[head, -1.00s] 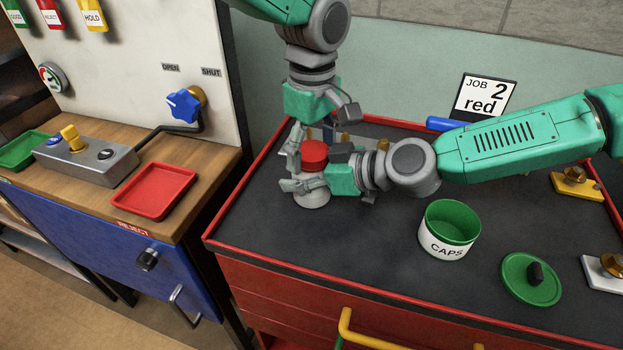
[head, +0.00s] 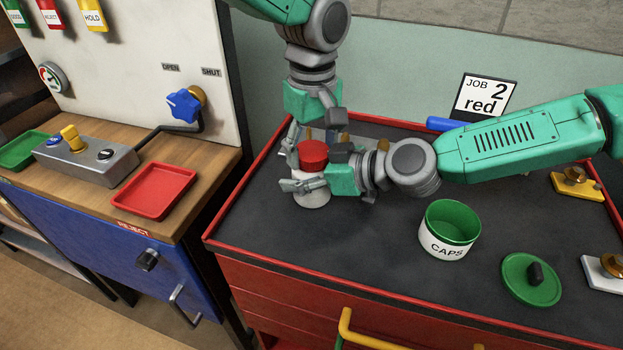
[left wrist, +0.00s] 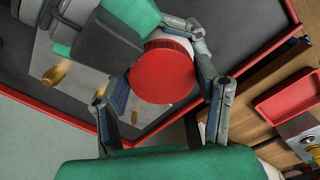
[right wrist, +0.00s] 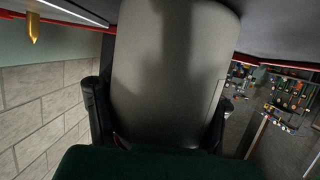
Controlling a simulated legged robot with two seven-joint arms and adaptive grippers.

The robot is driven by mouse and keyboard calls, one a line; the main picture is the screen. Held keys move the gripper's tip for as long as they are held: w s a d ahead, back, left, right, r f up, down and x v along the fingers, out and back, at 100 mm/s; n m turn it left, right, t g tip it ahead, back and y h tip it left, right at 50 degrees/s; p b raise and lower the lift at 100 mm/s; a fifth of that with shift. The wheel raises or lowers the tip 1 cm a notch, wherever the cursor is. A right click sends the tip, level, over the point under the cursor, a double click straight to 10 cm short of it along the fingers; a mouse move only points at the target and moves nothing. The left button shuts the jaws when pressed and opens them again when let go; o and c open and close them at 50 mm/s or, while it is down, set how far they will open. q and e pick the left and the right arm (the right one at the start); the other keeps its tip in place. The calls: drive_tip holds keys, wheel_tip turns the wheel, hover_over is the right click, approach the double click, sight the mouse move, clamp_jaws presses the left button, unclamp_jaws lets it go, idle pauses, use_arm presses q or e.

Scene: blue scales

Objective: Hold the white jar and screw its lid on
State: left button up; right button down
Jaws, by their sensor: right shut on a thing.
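The white jar (head: 312,199) stands on the dark cart top with the red lid (head: 313,156) on its top. My right gripper (head: 311,183) comes in from the right and is shut around the jar's side. In the right wrist view the jar (right wrist: 170,70) fills the space between the fingers. My left gripper (head: 312,142) is above, pointing down, its fingers on either side of the lid. In the left wrist view the fingers stand apart around the lid (left wrist: 162,76), with a gap at the right finger. Whether the lid's thread is engaged is hidden.
A green CAPS tub (head: 450,232) and a green knobbed lid (head: 531,279) are at the front right. A JOB 2 red card (head: 484,98) stands at the back. A red tray (head: 153,192) lies on the wooden bench at left. The cart's front left is clear.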

use_arm(q)
drive_tip(key=shift+o, duration=0.3)
drive_tip(key=shift+r, duration=2.3)
drive_tip(key=shift+o, duration=0.4)
drive_tip(key=o, duration=0.5)
wheel_tip(320, 180, up, 12)
drive_tip(key=shift+f, duration=0.1)
